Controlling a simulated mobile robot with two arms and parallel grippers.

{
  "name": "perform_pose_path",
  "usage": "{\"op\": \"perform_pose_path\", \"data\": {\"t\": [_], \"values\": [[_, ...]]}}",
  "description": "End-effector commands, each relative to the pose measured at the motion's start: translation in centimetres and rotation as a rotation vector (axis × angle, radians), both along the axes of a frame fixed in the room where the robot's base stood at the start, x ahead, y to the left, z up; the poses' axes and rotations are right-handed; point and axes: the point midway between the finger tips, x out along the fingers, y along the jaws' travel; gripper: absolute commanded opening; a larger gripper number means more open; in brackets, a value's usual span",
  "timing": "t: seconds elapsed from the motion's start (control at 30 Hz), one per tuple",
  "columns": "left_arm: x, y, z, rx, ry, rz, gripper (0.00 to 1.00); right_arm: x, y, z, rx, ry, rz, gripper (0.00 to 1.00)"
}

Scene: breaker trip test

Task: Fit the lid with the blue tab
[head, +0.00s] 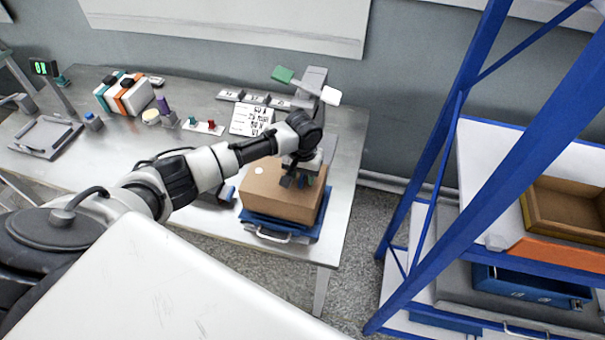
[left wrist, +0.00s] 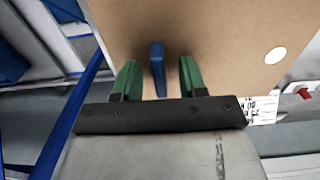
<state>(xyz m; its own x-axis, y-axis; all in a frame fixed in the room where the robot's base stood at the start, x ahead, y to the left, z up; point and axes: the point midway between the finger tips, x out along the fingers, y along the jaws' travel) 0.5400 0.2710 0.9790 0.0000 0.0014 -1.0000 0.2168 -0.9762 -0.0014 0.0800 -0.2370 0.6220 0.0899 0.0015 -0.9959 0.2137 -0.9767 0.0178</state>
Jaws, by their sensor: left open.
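A brown cardboard-coloured box or lid (head: 275,197) with a white dot sits over a blue tray with a handle (head: 288,237) at the table's front right; whether its top is a separate lid cannot be told. A blue tab (left wrist: 157,66) stands at its brown face in the left wrist view. My left gripper (head: 301,181) is over the top of the brown box in the head view. In the left wrist view its green fingers (left wrist: 159,82) are open, one on each side of the blue tab, with gaps on both sides. My right gripper is not in view.
The metal table (head: 205,95) holds a grey device with green and white flags (head: 313,78), a printed card (head: 252,121), small switches and coloured blocks (head: 125,93). A blue-framed shelf (head: 455,170) with a wooden tray (head: 565,210) stands at the right, across a floor gap.

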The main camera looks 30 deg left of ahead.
Motion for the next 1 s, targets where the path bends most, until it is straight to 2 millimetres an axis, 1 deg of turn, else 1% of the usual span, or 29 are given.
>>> {"op": "perform_pose_path", "data": {"t": [0.07, 0.17, 0.27, 0.5, 0.63, 0.8, 1.0], "values": [[0.0, 0.0, 0.2, -0.001, -0.001, 0.000, 0.42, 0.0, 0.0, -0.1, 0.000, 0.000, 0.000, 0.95], [0.1, 0.0, 1.1, -0.002, -0.002, 0.000, 0.42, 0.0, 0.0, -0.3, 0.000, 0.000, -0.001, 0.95], [0.1, 0.0, 2.9, 0.000, -0.006, -0.001, 0.42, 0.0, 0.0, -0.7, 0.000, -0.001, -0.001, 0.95], [0.1, 0.0, 7.7, 0.000, -0.005, -0.001, 0.42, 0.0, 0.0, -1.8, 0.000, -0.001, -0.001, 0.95], [0.1, 0.0, 9.6, -0.002, -0.002, -0.001, 0.42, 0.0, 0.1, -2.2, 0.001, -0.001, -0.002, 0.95], [0.0, 0.0, 10.7, 0.000, -0.001, 0.000, 0.42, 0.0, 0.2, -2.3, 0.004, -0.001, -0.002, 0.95], [0.0, 0.0, 10.8, 0.000, 0.000, 0.000, 0.42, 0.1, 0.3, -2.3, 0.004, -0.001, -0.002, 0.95]]}}
